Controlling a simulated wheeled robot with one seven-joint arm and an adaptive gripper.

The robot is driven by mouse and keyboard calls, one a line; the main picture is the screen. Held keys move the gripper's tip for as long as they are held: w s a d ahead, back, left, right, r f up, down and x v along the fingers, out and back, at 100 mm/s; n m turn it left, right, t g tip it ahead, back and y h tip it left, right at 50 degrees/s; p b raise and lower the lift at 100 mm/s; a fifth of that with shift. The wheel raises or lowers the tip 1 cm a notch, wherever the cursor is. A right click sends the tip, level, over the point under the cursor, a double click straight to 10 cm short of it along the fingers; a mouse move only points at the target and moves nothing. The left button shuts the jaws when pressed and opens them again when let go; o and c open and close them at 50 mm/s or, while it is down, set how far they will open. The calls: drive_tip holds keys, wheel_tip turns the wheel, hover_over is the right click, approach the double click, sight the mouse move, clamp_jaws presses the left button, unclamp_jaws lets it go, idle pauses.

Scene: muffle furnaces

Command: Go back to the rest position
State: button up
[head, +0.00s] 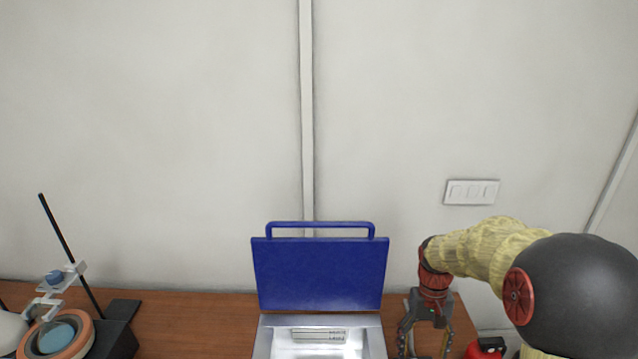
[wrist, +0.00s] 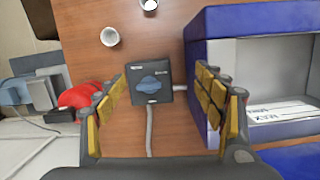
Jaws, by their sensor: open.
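My gripper (head: 425,338) hangs at the right of the blue-lidded box in the head view, pointing down toward the table. In the wrist view my gripper (wrist: 162,108) is open, with its yellow-padded fingers spread wide and nothing between them. Below the fingers, a dark control box with a blue knob (wrist: 152,83) lies on the table. I cannot tell how high the fingers are above it.
The box's blue lid (head: 320,273) stands upright, open. A white cup (wrist: 110,37) and a red object (wrist: 80,96) are nearby. A stand with a ring (head: 58,335) is at left.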

drive_tip(key=s+a+r+t+b, duration=0.2)
drive_tip(key=s+a+r+t, duration=0.1)
drive_tip(key=s+r, duration=0.4)
drive_tip(key=s+a+r+t+b, duration=0.2)
drive_tip(key=s+r+t, duration=0.3)
drive_tip(key=s, duration=0.8)
wheel_tip(320, 180, up, 3)
drive_tip(key=shift+s+a+r+n, duration=0.2)
drive_tip(key=shift+a+n, duration=0.2)
drive_tip(key=shift+a, duration=0.45)
drive_tip(key=shift+w, duration=0.1)
drive_tip(key=shift+c, duration=0.5)
